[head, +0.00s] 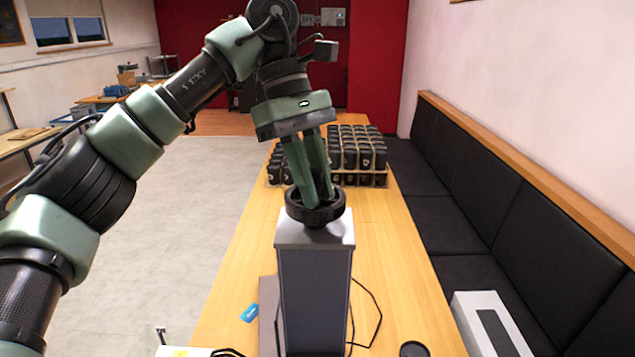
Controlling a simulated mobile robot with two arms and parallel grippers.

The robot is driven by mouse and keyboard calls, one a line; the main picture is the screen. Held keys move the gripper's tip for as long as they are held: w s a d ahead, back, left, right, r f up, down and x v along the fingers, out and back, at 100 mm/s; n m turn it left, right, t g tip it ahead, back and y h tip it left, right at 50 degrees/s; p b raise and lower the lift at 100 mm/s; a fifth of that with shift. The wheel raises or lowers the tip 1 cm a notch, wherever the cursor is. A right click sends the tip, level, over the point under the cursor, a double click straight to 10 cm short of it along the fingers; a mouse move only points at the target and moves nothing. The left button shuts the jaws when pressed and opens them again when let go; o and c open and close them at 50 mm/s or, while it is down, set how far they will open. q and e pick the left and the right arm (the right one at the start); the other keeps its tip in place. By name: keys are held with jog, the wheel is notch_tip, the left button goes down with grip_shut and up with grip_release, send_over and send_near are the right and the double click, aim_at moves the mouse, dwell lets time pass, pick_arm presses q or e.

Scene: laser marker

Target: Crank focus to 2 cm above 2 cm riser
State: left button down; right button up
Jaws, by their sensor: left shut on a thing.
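The laser marker's dark grey column (313,300) stands on the wooden table in the middle of the head view. On its light top plate (342,229) sits a black round crank wheel (329,215). My left gripper (318,200) reaches down from above with its green fingers inside the wheel's ring, shut on the wheel. The laser head and the 2 cm riser cannot be made out; the lower part of the machine is out of view. My right gripper does not show.
A crate of black jars (356,150) stands farther back on the table (393,245). A blue object (249,313) and a black cable (371,300) lie by the column. A black round thing (413,349) is at the front. A dark padded bench (545,235) lines the right.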

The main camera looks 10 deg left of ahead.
pick_arm(q)
jog(key=shift+f, duration=0.25)
jog(key=c, duration=1.3)
grip_release()
jog(key=shift+s, duration=0.15)
jog(key=shift+r, duration=0.15)
jog(key=shift+w+r, duration=0.2)
jog(key=shift+v, duration=3.7)
jog(key=shift+s, duration=0.15)
jog(key=shift+f, duration=0.1)
